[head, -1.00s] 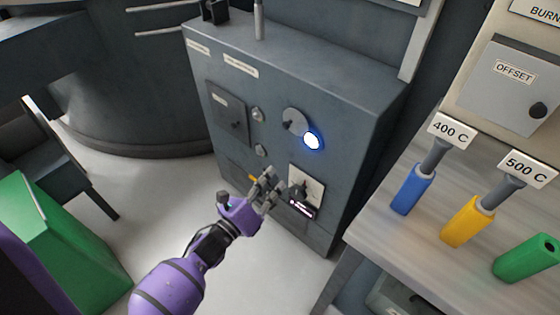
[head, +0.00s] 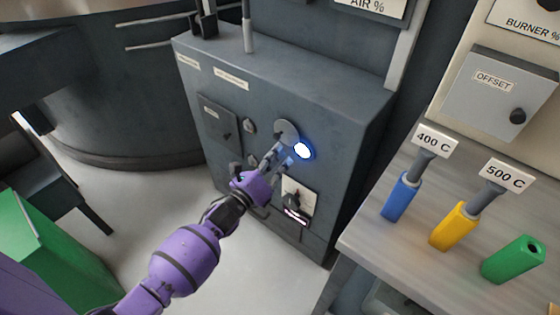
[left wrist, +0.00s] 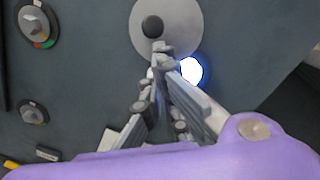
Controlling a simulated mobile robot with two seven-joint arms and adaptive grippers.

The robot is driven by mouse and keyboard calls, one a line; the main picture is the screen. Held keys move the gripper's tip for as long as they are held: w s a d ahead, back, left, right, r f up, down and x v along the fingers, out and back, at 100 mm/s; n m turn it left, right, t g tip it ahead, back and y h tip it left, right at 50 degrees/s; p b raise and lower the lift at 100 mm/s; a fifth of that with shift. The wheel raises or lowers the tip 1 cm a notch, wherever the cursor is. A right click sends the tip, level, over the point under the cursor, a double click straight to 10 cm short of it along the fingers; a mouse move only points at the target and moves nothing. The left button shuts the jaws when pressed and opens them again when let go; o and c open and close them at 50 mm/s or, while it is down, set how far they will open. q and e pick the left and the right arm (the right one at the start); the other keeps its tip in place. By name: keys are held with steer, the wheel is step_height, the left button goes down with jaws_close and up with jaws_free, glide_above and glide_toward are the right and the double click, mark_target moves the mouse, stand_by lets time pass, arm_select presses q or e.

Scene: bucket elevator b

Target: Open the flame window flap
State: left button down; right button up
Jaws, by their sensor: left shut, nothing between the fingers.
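The flame window flap looks to be the round grey disc (head: 287,131) on the front of the dark grey cabinet. In the left wrist view this disc (left wrist: 178,20) carries a dark round knob (left wrist: 153,27). A bright white, blue-edged window (head: 303,151) glows at its lower right, and also shows in the left wrist view (left wrist: 191,72). My left gripper (head: 280,156) is shut and empty, its fingertips just below the disc and left of the window. In the left wrist view its fingertips (left wrist: 162,52) lie just below the knob; contact cannot be told. My right gripper is out of view.
The cabinet also has a small panel (head: 219,121), dials and a lower switch plate (head: 299,199). A green box (head: 50,255) stands at lower left.

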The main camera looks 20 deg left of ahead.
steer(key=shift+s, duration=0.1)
arm_select(q)
steer(key=shift+w+a+r+m, duration=0.15)
steer(key=shift+a+r+m, duration=0.15)
steer(key=shift+r, duration=0.05)
steer(key=shift+w+a+r+m, duration=0.15)
steer(key=shift+a+r+m, duration=0.15)
steer(key=shift+m, duration=0.4)
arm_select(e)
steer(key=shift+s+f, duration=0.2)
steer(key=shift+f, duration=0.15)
